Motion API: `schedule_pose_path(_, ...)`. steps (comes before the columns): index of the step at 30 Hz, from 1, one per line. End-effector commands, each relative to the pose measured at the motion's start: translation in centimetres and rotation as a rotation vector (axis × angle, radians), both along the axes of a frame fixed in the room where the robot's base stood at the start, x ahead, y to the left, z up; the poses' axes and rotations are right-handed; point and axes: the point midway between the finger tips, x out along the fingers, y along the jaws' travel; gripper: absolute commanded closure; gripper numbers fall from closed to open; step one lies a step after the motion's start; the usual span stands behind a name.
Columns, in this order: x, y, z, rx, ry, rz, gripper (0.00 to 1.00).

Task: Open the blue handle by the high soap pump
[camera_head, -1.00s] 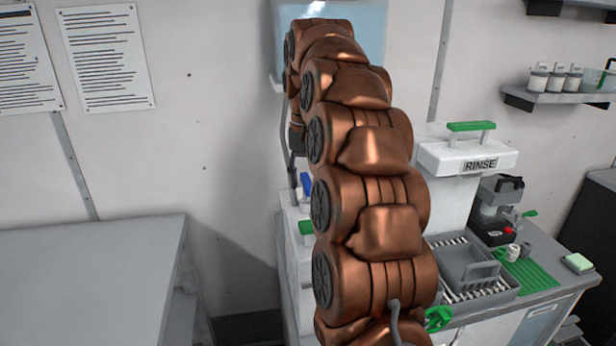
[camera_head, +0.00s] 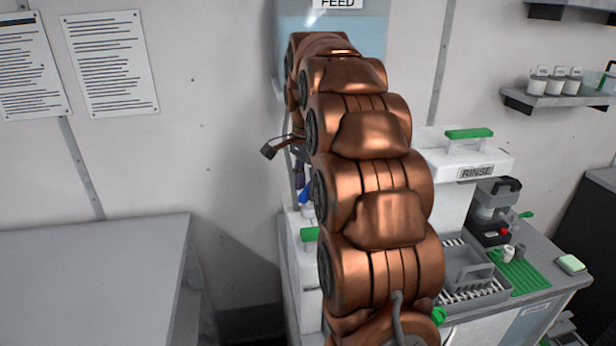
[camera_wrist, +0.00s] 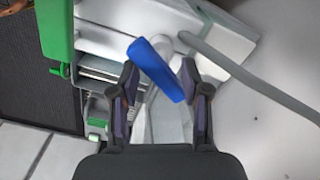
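The blue handle (camera_wrist: 157,69) lies at a slant between the two spread fingers of my gripper (camera_wrist: 159,70) in the wrist view. Its lower end is close to the right finger; there is a visible gap to the left finger. I cannot tell from the wrist view whether it is level with the fingertips or beyond them. In the head view a small part of the blue handle (camera_head: 305,194) shows just left of my arm. My gripper is mostly hidden behind my arm there.
A grey hose (camera_wrist: 255,82) crosses the right side of the wrist view. A green handle (camera_wrist: 58,35) stands at the left. In the head view, the FEED tank (camera_head: 345,25) is behind my arm, the RINSE unit (camera_head: 462,160) is right, and a grey table (camera_head: 90,265) is left.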

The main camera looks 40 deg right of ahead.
Motion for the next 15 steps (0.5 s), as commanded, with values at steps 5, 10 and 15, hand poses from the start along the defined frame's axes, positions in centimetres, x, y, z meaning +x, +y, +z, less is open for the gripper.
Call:
schedule_pose_path(5,-0.01,0.04,0.49,0.001,0.003,-0.158,0.54)
schedule_pose_path(10,0.14,-0.06,0.41,0.000,-0.001,-0.272,0.54)
schedule_pose_path(15,0.13,0.00,0.30,0.001,0.001,-0.357,0.54)
